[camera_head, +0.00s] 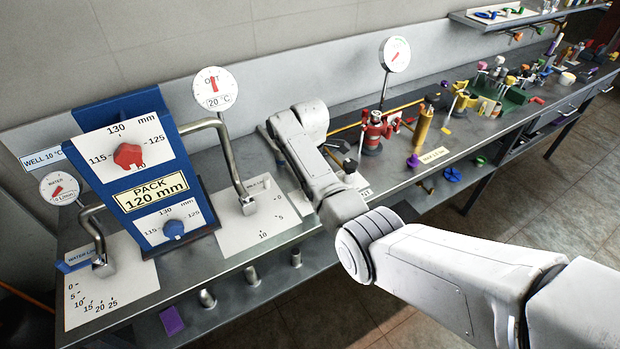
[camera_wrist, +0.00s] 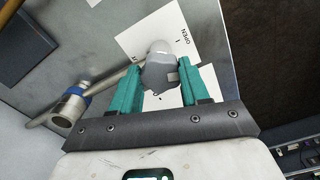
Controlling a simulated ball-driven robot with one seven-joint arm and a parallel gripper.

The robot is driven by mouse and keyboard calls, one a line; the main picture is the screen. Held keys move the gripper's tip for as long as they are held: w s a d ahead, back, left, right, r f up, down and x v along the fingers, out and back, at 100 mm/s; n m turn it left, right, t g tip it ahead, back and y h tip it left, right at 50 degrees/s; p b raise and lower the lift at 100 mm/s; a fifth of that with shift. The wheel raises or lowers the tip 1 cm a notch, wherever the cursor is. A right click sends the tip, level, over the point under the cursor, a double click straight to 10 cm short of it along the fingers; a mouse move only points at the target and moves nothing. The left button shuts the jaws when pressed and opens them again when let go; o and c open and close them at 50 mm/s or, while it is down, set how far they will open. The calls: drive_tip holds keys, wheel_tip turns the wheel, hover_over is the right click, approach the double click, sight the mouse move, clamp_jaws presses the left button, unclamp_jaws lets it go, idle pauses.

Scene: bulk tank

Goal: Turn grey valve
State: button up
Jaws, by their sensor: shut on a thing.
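The grey valve (camera_wrist: 163,77) shows in the wrist view as a dull grey handle with a rounded light top, over a white card (camera_wrist: 135,42) marked OPEN. My gripper (camera_wrist: 159,66) has its two teal fingers on either side of the handle and is shut on it. The card's other markings are partly hidden by the fingers and handle. In the head view my white arm reaches over the bench, and the valve and my fingertips cannot be made out clearly there.
A pipe with a blue-banded metal fitting (camera_wrist: 70,104) runs left of the valve. In the head view, the blue PACK panel (camera_head: 140,172) and bent metal levers (camera_head: 228,155) stand left of my arm. A red fixture (camera_head: 374,130) and several small parts crowd the bench to the right.

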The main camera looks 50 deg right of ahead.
drive_tip(key=shift+w+r+n, duration=0.1)
drive_tip(key=shift+n, duration=0.7)
drive_tip(key=o, duration=1.1)
drive_tip(key=shift+c, duration=0.2)
wheel_tip(320, 180, up, 11)
drive_tip(key=b, duration=0.1)
drive_tip(key=shift+f, duration=0.2)
